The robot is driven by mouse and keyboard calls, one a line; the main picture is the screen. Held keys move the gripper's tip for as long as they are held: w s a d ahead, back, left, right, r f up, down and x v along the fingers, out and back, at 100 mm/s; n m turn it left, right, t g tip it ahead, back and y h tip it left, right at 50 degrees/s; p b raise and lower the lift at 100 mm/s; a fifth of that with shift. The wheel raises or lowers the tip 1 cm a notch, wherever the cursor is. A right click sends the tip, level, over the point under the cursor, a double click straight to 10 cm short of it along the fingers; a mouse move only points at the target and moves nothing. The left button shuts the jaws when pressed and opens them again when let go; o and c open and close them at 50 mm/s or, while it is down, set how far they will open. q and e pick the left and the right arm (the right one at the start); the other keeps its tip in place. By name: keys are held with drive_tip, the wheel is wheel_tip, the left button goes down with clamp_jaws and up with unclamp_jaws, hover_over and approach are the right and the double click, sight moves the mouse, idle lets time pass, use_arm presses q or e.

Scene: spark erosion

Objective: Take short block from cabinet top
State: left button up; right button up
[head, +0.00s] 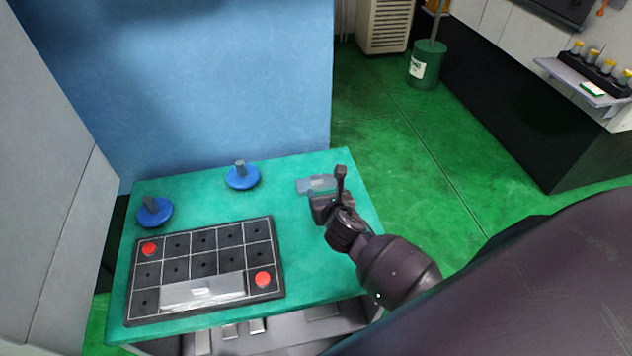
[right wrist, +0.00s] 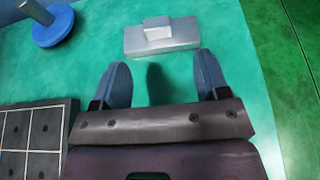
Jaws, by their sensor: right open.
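The short block (head: 316,183) is a silver-grey metal piece with a smaller raised block on its top. It lies flat on the green cabinet top (head: 290,240) near the right edge. In the right wrist view the short block (right wrist: 162,40) is just beyond the fingertips, roughly centred between them. My right gripper (head: 328,187) is open and empty, and its fingers (right wrist: 162,65) show blue-grey in the wrist view. It appears apart from the block. In the head view the gripper partly covers the block's near side. My left gripper is not in view.
A black gridded tray (head: 190,243) with two red round pieces and a longer silver block (head: 202,291) is to the left. Two blue discs with grey pegs (head: 242,178) (head: 154,212) stand behind it. A blue wall (head: 200,90) rises at the back. The top around the short block is clear.

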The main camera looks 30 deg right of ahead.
sight(317, 178)
drive_tip(key=shift+a+x, duration=0.2)
drive_tip(key=shift+x, duration=3.3)
drive_tip(key=shift+w+r, duration=0.1)
drive_tip(key=shift+r, duration=0.05)
drive_tip(key=c, duration=1.2)
